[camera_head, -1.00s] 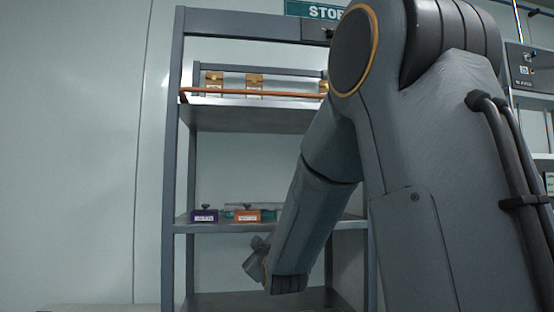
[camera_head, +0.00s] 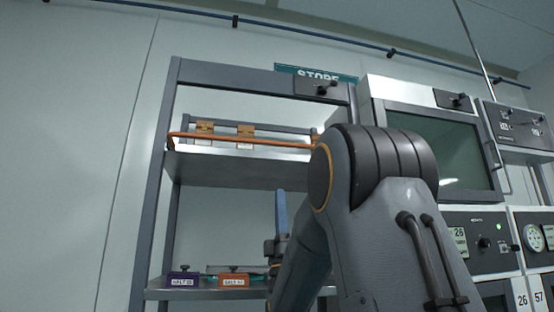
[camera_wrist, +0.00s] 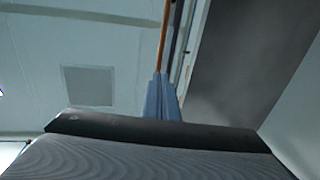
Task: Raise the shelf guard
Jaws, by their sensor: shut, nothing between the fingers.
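The shelf guard (camera_head: 210,141) is a thin orange bar running across the front of the upper shelf, low and roughly level. Its right end is partly hidden by my arm. My gripper (camera_head: 281,198) points up, below the upper shelf's level in the head view and right of the bar's middle. In the wrist view the fingers (camera_wrist: 161,80) are together and empty. The guard (camera_wrist: 165,35) also shows there as an orange line beyond the fingertips. Whether the fingertips touch it cannot be told, but in the head view they appear apart from it.
The upper shelf (camera_head: 225,170) holds several orange-brown items behind the guard. The lower shelf holds a purple box (camera_head: 183,278) and an orange box (camera_head: 234,279). A STORE sign (camera_head: 316,74) tops the rack. Cabinets with panels (camera_head: 440,150) stand to the right.

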